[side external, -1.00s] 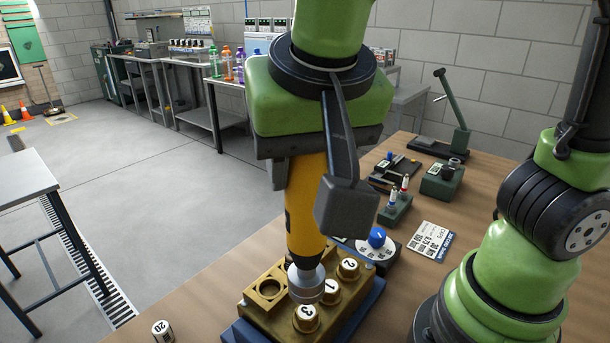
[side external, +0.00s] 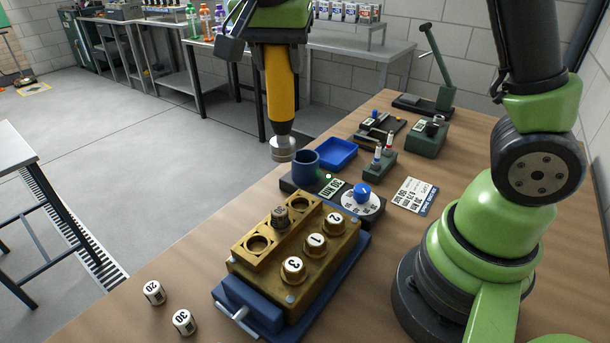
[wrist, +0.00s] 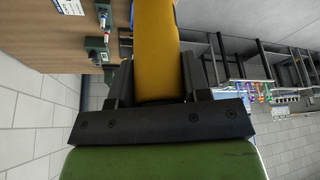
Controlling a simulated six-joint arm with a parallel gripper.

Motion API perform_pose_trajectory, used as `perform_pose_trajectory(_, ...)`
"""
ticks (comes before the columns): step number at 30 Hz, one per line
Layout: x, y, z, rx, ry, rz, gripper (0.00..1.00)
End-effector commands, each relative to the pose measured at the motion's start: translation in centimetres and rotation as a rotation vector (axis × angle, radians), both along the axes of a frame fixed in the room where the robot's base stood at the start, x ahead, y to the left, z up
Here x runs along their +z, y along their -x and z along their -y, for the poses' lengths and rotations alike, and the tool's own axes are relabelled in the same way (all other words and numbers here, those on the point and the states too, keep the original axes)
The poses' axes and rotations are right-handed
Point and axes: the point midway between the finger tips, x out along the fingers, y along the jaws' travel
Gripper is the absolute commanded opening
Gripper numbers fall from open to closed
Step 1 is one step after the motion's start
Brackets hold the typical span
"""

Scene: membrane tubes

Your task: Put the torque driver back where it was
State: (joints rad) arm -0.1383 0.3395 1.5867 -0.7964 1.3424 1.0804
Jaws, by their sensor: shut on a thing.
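The torque driver (side external: 281,85) is yellow with a dark lower part and a round metal end (side external: 283,148). It hangs almost upright in my gripper (side external: 278,47), which is shut around its upper body. The wrist view shows the yellow body (wrist: 157,45) between the fingers (wrist: 157,82). A blue-grey cup (side external: 306,168) stands on a dark base with a display and a white dial (side external: 362,203) with a blue knob. In the side view the metal end appears just left of the cup's rim and is not inside it. Their distance in depth is unclear.
A brass block (side external: 300,275) on a blue fixture (side external: 245,305) holds numbered caps, a brownish piece and an open ring. A blue tray (side external: 337,153) is behind the cup; a green stand (side external: 379,164) is right.

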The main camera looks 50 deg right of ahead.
Motion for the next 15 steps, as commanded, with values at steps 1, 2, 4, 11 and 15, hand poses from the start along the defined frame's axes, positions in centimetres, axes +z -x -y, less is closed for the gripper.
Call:
perform_pose_trajectory(1, -0.2, -0.6, 2.2, -0.058, 0.000, 0.002, 0.15)
perform_pose_trajectory(2, -0.3, -0.9, 3.2, -0.082, 0.001, 0.001, 0.15)
perform_pose_trajectory(4, -0.4, -1.3, 5.3, -0.134, 0.000, 0.002, 0.15)
perform_pose_trajectory(11, -1.1, -1.6, 8.8, -0.212, 0.002, 0.000, 0.15)
perform_pose_trajectory(15, -3.6, -1.5, 9.0, -0.218, 0.001, -0.005, 0.15)
